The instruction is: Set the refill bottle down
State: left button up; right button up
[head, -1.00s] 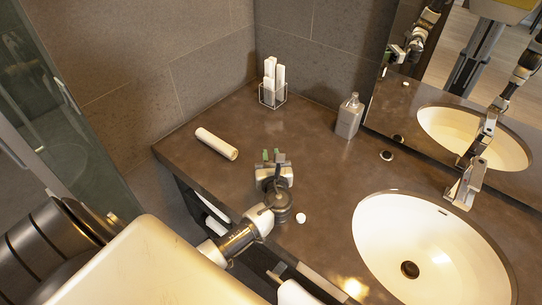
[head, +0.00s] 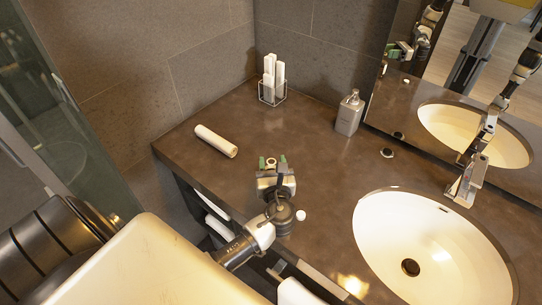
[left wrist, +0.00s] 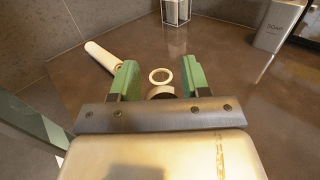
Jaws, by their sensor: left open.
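A small bottle with a round, pale open mouth, apparently the refill bottle (head: 271,163), stands between the fingers of my left gripper (head: 271,164) over the counter. In the left wrist view, the ring of its mouth (left wrist: 161,74) shows between the two green fingertips (left wrist: 161,82), with gaps at both sides. My left gripper is open, its fingers on either side of the bottle. The bottle's lower part is hidden by the gripper, so I cannot see its base. My right gripper is not clearly in view.
On the dark counter (head: 330,170) a white roll (head: 216,141) lies at left. A wire holder with white sticks (head: 272,82) and a grey soap dispenser (head: 349,113) stand at the back. A small white cap (head: 301,215) is near my wrist. The basin (head: 430,225) is at right.

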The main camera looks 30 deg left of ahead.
pick_arm(q)
jog(key=b+v, duration=0.1)
jog(key=v, duration=0.7)
jog(key=shift+s, duration=0.1)
